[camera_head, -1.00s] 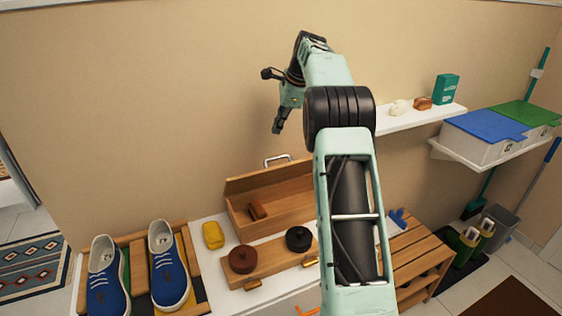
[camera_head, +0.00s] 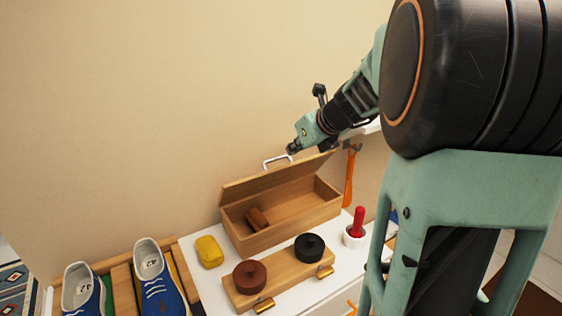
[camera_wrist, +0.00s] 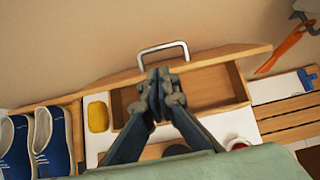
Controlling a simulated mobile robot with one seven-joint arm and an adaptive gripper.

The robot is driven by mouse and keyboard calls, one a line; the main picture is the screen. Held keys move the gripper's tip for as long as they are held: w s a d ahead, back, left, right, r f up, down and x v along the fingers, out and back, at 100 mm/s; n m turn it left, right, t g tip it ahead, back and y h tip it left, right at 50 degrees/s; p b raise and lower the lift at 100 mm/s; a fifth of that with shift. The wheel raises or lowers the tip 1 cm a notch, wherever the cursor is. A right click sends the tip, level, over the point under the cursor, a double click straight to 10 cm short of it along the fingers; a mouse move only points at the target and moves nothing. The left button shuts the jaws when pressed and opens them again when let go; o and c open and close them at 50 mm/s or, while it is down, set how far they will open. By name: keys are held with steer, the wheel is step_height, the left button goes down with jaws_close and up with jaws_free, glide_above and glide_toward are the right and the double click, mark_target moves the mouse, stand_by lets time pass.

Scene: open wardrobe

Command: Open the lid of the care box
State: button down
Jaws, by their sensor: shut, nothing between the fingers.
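The wooden care box (camera_head: 290,233) stands on the white bench top against the wall. Its lid (camera_head: 262,182) is raised along the back side, with the metal handle (camera_head: 277,162) on its upper edge. The inside is open to view and holds a brown brush-like block (camera_head: 257,218). My gripper (camera_head: 291,151) is shut and empty, close to the handle's right side; I cannot tell whether it touches. In the wrist view my gripper (camera_wrist: 162,74) appears just below the handle (camera_wrist: 163,48), in front of the lid (camera_wrist: 222,56), hiding part of the box.
A yellow sponge (camera_head: 209,251) lies left of the box. A wooden holder with brown (camera_head: 249,274) and black tins (camera_head: 309,246) is in front. A red-handled tool (camera_head: 358,220) stands in a white cup at right. Blue shoes (camera_head: 158,280) stand at left. An orange shoehorn (camera_head: 350,177) hangs behind.

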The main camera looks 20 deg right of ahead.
mark_target(280, 158)
steer(key=x, duration=1)
steer(key=shift+d, duration=0.1)
steer(key=shift+w+r+p, duration=0.15)
steer(key=shift+r+p, duration=0.05)
steer(key=shift+p, duration=0.1)
steer(key=shift+w+a+r+p, duration=0.1)
steer(key=shift+w+r+p, duration=0.05)
steer(key=shift+w+p, duration=0.3)
steer(key=shift+w+a+r+p, duration=0.2)
steer(key=shift+w+p, duration=0.1)
steer(key=shift+p, duration=0.2)
steer(key=shift+w+p, duration=0.5)
steer(key=shift+w, duration=0.2)
